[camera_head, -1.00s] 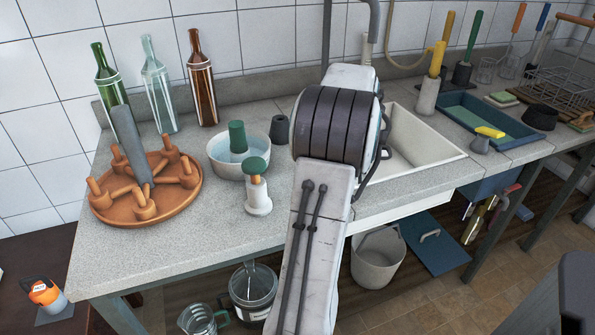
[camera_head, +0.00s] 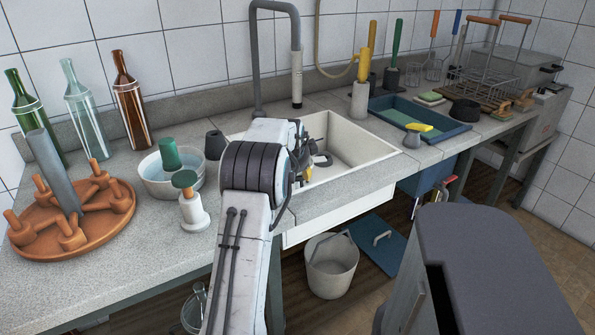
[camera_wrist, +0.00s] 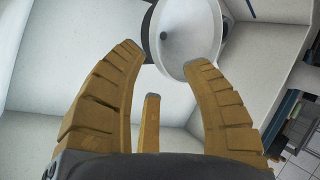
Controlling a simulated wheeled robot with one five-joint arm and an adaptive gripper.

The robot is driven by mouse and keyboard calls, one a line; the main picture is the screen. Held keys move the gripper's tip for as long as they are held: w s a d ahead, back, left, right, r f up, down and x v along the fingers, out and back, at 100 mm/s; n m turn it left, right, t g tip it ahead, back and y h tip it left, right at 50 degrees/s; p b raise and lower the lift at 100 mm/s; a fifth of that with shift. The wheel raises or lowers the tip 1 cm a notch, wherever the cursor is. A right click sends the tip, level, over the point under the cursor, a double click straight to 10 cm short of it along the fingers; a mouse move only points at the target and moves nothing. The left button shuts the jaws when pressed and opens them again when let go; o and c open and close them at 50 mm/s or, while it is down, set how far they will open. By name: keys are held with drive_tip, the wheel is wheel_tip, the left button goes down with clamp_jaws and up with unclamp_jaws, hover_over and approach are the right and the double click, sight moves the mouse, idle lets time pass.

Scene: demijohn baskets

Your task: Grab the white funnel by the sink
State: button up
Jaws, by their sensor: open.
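In the wrist view a white, round, funnel-like piece (camera_wrist: 195,38) with a small dark spot in it shows just beyond my fingertips. A dark ring shows at its left edge. I take it to be the white funnel. My gripper (camera_wrist: 167,55) is open, with its ochre ribbed fingers spread below and on either side of the piece's near edge. Nothing shows clamped between them. The white sink (camera_head: 345,145) lies around this spot in the head view. There my arm hides most of the gripper, and I cannot make out the funnel clearly.
A grey tap (camera_head: 297,75) arches over the sink's back left. Left of my arm stand a bowl (camera_head: 158,187), a white bottle-like piece with a green top (camera_head: 192,205) and a terracotta tray (camera_head: 105,222). A blue tray (camera_head: 450,131) lies right of the sink. A bucket (camera_head: 332,265) stands below.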

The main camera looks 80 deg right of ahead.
drive_tip(key=shift+x, duration=1.7)
drive_tip(key=shift+w, duration=0.1)
clamp_jaws()
